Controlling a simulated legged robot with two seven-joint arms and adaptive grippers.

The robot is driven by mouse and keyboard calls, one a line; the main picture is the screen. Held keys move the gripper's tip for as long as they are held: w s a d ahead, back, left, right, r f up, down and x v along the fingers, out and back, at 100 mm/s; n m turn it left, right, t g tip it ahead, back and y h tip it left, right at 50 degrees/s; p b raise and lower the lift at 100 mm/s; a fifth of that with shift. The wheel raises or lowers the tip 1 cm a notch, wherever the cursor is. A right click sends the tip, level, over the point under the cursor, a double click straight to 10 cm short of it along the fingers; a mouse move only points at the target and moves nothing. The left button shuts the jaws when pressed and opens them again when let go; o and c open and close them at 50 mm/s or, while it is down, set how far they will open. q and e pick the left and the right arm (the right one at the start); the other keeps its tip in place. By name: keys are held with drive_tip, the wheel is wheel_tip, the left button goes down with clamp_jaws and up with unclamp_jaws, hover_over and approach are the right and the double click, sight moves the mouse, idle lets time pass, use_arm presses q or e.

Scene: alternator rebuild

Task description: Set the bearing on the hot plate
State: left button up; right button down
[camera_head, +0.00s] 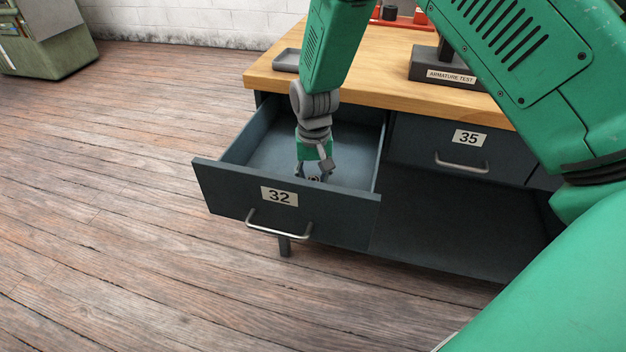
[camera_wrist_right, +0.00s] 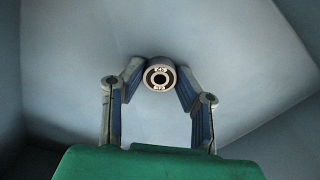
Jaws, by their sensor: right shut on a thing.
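The bearing (camera_wrist_right: 159,75) is a small round ring with a dark centre hole and pale markings on its face. It sits between the fingertips of my right gripper (camera_wrist_right: 160,77), which is shut on it. In the head view my right gripper (camera_head: 314,177) reaches down into the open drawer 32 (camera_head: 227,187), and only a little of the bearing shows between its fingers. I cannot tell whether the bearing touches the drawer floor. My left gripper is not in view.
Drawer walls surround my right gripper. Drawer 35 (camera_head: 460,150) is closed.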

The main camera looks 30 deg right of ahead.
sight(313, 179)
wheel_tip(313, 179, up, 10)
drive_tip(key=p, duration=0.2)
